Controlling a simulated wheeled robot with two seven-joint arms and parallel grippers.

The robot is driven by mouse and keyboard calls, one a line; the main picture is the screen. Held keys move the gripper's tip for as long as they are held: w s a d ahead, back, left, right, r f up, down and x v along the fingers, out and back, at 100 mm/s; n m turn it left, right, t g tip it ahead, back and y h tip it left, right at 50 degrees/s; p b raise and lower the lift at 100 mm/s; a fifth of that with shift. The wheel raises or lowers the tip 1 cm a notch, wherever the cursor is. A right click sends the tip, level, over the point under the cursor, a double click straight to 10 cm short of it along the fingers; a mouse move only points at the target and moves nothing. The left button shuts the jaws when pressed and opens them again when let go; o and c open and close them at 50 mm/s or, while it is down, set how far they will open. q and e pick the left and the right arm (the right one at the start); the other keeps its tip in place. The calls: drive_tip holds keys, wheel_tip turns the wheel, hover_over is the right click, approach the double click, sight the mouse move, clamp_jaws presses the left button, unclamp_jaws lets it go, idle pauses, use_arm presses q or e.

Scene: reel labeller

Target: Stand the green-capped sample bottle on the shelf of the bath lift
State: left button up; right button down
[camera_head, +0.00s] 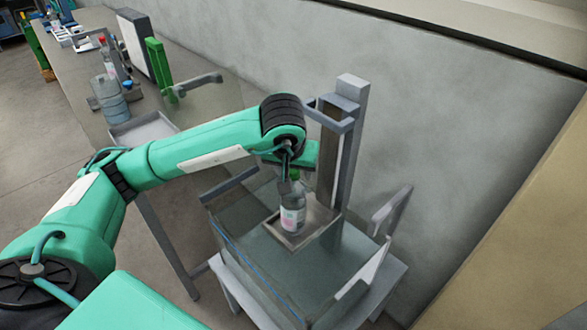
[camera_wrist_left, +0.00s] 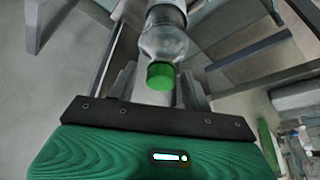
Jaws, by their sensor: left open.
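The green-capped sample bottle (camera_head: 293,212) is clear with a white and pink label. It stands upright on the small tray-like shelf (camera_head: 322,226) of the bath lift (camera_head: 352,130), inside the glass-walled bath (camera_head: 245,228). My left gripper (camera_head: 288,168) is above the bottle, at its cap. In the left wrist view the green cap (camera_wrist_left: 161,76) lies in front of the open fingers (camera_wrist_left: 160,85), with the bottle's body beyond it. The exact gap between fingers and bottle is hard to tell. My right gripper is not in view.
The wall is close behind the lift. A grey bracket (camera_head: 392,210) stands at the bath's right.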

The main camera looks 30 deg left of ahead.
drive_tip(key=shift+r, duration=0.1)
use_arm(q)
drive_tip(key=shift+r, duration=0.2)
drive_tip(key=v, duration=0.4)
drive_tip(key=shift+r, duration=0.15)
drive_tip(key=v, duration=0.7)
drive_tip(key=shift+r, duration=0.25)
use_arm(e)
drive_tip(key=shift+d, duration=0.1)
use_arm(q)
drive_tip(key=shift+s, duration=0.15)
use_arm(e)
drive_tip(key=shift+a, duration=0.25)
